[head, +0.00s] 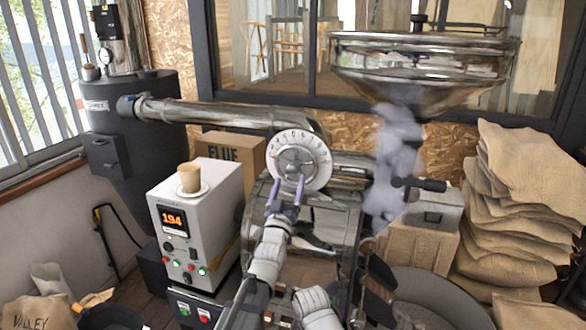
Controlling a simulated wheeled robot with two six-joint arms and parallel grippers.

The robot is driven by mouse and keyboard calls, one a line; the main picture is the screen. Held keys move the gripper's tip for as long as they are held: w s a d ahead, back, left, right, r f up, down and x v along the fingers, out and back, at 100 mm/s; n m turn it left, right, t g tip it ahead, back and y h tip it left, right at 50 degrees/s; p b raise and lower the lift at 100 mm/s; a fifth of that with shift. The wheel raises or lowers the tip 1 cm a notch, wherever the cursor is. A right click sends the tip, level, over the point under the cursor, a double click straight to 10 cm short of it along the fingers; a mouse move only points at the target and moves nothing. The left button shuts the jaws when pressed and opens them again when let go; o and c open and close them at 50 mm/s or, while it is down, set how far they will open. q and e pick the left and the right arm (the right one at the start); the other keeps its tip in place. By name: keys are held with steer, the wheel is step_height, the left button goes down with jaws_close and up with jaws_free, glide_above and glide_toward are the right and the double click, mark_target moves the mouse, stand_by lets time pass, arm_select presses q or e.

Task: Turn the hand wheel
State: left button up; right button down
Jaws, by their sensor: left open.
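The hand wheel appears to be the round pale disc (316,146) with dark scale marks around its face and a silver hub at its middle. It sits upright on the front of the roaster, at the end of the shiny pipe. My left gripper (286,184) comes up from below. Its two purple fingers are apart, pointing up at the lower left part of the disc, in front of it. Nothing shows between them. I cannot tell whether the fingertips touch the disc or hub. My right gripper cannot be made out.
A white control box (213,213) reading 194 stands left of my arm, with a paper cup (190,178) on top. A black-handled lever (420,184) and grey smoke (390,165) are right of the disc. Sacks (510,215) are piled at the right.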

mark_target(292, 173)
arm_select(q)
steer(key=p+x, duration=0.1)
steer(key=x, duration=0.5)
steer(key=shift+w+p, duration=0.1)
steer(key=shift+p, duration=0.3)
jaws_close()
stand_by(0.5)
